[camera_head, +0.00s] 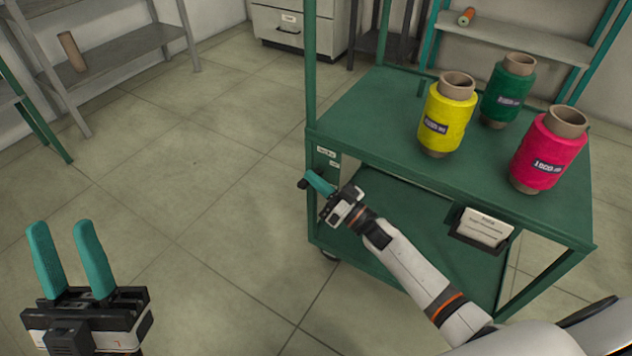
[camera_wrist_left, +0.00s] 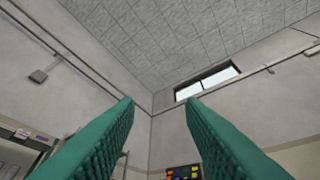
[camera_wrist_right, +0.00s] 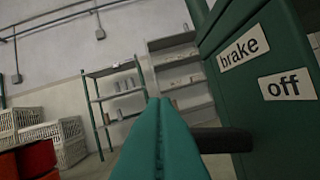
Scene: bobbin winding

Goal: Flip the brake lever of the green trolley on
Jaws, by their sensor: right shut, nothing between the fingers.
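The green trolley (camera_head: 420,180) stands right of centre in the head view. On its near left corner post are a "brake" label (camera_wrist_right: 243,47) and an "off" label (camera_wrist_right: 287,85), large in the right wrist view. The black brake lever (camera_wrist_right: 225,140) juts out level from the post below them; its knob (camera_head: 302,184) shows in the head view. My right gripper (camera_head: 312,177) is shut and empty, its closed fingers (camera_wrist_right: 159,108) close by the lever and partly covering it. Whether they touch is unclear. My left gripper (camera_head: 62,232) is open and empty, away at lower left.
Yellow (camera_head: 446,118), green (camera_head: 507,92) and pink (camera_head: 547,152) bobbins stand on the trolley's top. A card holder (camera_head: 484,228) hangs on its front. Grey shelves (camera_head: 105,55) stand at the back left. The floor between is clear.

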